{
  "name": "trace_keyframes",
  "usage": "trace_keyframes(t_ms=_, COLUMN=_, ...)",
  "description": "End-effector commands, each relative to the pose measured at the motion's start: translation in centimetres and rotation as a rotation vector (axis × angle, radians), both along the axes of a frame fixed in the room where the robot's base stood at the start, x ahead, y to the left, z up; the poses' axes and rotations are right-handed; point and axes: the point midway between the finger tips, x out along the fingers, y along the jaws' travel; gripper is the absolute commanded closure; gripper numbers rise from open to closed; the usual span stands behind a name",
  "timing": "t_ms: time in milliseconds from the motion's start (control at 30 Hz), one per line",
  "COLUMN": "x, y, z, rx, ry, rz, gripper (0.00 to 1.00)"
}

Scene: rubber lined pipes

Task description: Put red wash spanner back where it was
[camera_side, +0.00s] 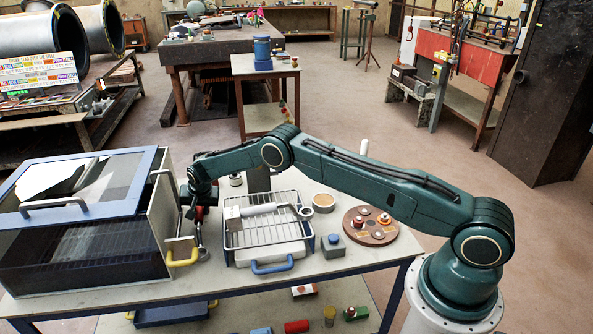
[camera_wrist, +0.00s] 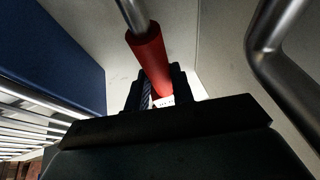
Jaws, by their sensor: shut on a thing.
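My gripper (camera_wrist: 155,92) is shut on the red grip of the red wash spanner (camera_wrist: 150,52), whose bare metal shaft runs away from the fingers in the wrist view. In the side view my gripper (camera_side: 200,203) points down beside the right wall of a blue-framed glass cabinet. The spanner's red part (camera_side: 199,214) shows just below it, with a metal part hanging towards the table. I cannot tell whether its lower end touches anything.
A wire rack (camera_side: 265,232) holding a metal tool stands to the right. Beyond it are a grey block with a blue knob (camera_side: 333,245) and a round brown board (camera_side: 370,232) with small parts.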

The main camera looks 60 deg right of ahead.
Motion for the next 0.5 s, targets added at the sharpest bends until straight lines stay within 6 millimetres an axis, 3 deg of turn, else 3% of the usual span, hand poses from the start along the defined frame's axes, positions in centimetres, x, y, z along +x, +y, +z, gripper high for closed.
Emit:
trace_keyframes(t_ms=367, x=0.06, y=0.00, z=-0.20, rx=0.000, ry=-0.002, rz=-0.001, gripper=1.00)
trace_keyframes(t_ms=400, x=-0.03, y=0.00, z=-0.36, rx=-0.001, ry=0.001, rz=0.000, gripper=0.74)
trace_keyframes(t_ms=500, x=-0.02, y=-0.01, z=-0.33, rx=0.000, ry=0.000, rz=0.000, gripper=0.55)
